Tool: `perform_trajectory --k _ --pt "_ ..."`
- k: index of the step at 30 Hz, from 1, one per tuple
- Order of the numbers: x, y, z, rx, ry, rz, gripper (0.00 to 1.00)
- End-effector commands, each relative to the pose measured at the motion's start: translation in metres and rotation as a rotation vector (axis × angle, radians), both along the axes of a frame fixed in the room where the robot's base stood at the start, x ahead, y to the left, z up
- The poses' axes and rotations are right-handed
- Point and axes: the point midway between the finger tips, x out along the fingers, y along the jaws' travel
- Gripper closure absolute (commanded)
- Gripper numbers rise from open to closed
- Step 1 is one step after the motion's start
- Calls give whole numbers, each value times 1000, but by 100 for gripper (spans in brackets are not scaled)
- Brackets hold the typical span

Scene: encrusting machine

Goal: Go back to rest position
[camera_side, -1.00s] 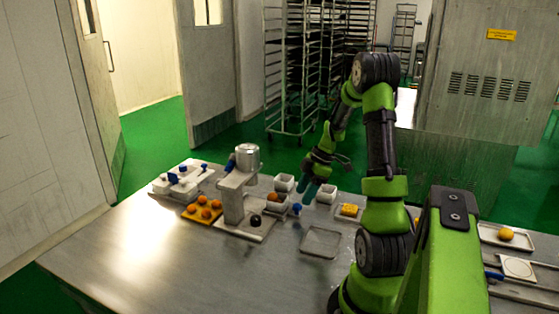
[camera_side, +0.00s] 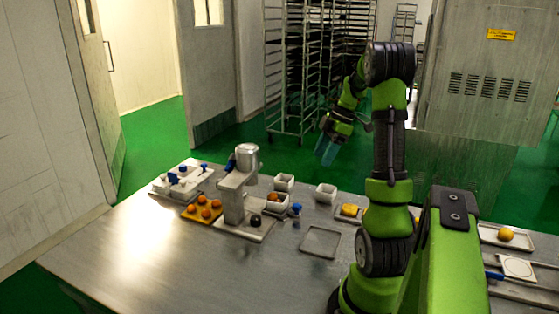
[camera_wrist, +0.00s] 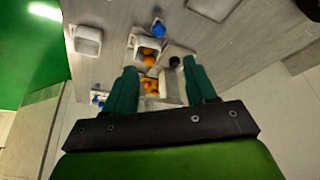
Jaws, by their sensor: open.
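My gripper (camera_side: 326,152) is raised above the far side of the table in the side view, clear of everything on it. In the wrist view my gripper (camera_wrist: 163,88) shows two teal fingers spread apart with nothing held between them. The encrusting machine (camera_side: 236,190), grey with a round metal top, stands on the table to the left of my gripper. A white container with orange balls (camera_side: 276,200) stands beside the machine, with a small blue-topped piece (camera_side: 296,209) near it. In the wrist view the blue piece (camera_wrist: 158,29) lies beyond the fingers.
An orange tray with several orange balls (camera_side: 201,210) is left of the machine. White containers (camera_side: 325,193) stand along the far edge. An empty flat tray (camera_side: 320,242) lies nearer my arm. Bare table (camera_side: 170,260) is at the front left. A rack (camera_side: 300,80) stands behind.

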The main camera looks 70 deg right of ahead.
Motion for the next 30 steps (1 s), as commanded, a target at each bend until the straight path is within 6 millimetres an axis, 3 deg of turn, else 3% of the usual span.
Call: perform_trajectory --k 5,9,14,17,23,27,30 --pt "0 -1 -1 18 19 -76 44" --pt "-5 -1 -11 74 93 -325 44" --pt "7 28 -9 121 166 -657 44" --pt "24 59 -1 136 181 -826 44" --pt "55 145 18 179 138 -1088 44" --pt "64 225 31 254 57 -1189 44" --pt "57 282 38 326 -2 -1181 44"
